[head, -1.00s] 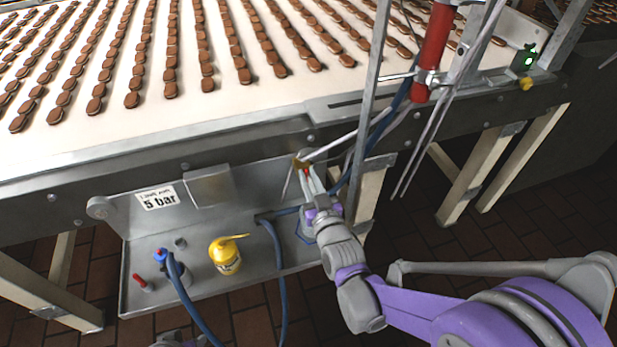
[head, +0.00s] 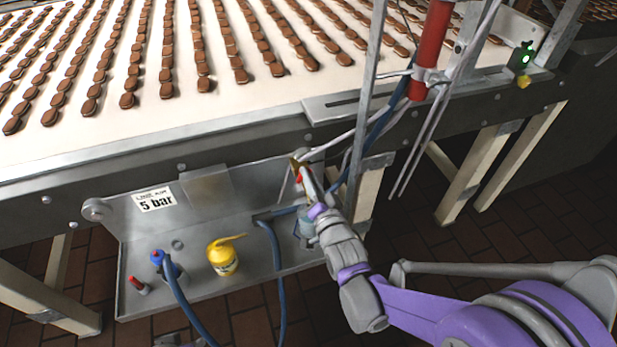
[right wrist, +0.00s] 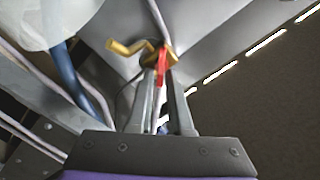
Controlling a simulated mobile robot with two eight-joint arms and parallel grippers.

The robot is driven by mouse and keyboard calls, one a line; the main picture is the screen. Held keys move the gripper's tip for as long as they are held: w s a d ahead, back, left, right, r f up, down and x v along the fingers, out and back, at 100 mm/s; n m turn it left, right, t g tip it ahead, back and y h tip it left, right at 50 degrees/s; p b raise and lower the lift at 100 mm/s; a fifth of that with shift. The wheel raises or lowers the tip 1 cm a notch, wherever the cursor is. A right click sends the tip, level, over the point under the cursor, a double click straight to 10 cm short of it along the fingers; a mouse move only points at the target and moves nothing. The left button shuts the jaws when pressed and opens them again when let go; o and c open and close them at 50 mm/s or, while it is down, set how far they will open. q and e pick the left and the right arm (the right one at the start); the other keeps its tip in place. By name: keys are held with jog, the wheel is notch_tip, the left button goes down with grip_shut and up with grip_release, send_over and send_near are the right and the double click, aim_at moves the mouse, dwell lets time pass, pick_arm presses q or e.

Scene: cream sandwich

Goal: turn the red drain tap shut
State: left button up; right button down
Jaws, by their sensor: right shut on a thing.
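The drain tap has a brass body (right wrist: 172,55) with a bent brass spout, under the grey machine housing in the right wrist view. Its red handle (right wrist: 161,67) is between the fingertips of my right gripper (right wrist: 161,80), which is shut on it. In the head view the brass tap (head: 295,162) is small, below the conveyor edge. The red handle (head: 299,179) shows there beside the fingers of my right gripper (head: 306,181), partly hidden by them. The handle's exact angle is hard to tell. My left gripper's fingers are not in view.
A blue hose (head: 277,262) hangs nearby. A metal post (head: 362,130) stands close on the right. Biscuits lie on the belt (head: 110,138).

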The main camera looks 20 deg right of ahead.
jog(key=m, duration=0.5)
jog(key=f+m+b, duration=0.1)
jog(key=m, duration=0.2)
jog(key=shift+d+m, duration=0.15)
jog(key=shift+m, duration=0.15)
dwell(0.5)
jog(key=c, duration=1)
grip_release()
jog(key=shift+o, duration=0.2)
jog(key=s, duration=1)
jog(key=shift+s+d+p, duration=0.15)
jog(key=shift+s+p, duration=0.25)
